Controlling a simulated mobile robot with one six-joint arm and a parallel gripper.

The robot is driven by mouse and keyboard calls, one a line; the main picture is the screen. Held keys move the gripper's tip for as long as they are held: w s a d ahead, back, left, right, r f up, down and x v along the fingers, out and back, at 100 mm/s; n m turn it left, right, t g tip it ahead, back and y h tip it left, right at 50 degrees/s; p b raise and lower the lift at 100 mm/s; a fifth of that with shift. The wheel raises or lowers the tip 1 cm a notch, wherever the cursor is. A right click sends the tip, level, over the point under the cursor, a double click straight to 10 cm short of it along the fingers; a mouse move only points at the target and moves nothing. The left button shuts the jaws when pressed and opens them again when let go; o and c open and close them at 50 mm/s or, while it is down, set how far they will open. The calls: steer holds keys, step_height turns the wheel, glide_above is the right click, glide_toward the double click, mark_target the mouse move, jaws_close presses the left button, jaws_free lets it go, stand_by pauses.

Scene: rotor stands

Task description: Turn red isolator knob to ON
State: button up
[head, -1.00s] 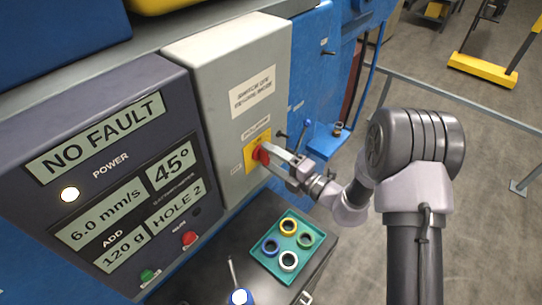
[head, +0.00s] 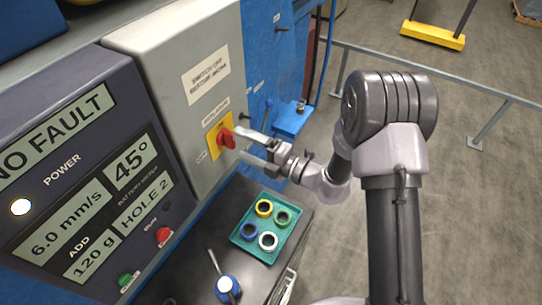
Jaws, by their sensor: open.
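The red isolator knob (head: 227,138) sits on a yellow plate (head: 214,130) on the front of a light grey cabinet (head: 170,60). Its handle is seen at an angle, and I cannot tell its exact position against the small labels. My gripper (head: 245,145) is open just right of the knob. Its two fingers point at the knob, one higher and one lower, with a gap between them. The upper fingertip is close to the knob; I cannot tell whether it touches.
A dark display panel (head: 80,160) reading "NO FAULT" stands at left, with a red button (head: 164,235) and a green button (head: 126,280). Below the gripper, a green tray (head: 242,236) of coloured rings lies on a dark bench. A grey rail (head: 440,80) crosses the right.

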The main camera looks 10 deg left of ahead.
steer(key=b+v, duration=0.2)
steer(key=v, duration=1.2)
steer(key=shift+b, duration=0.3)
steer(key=shift+f, duration=0.1)
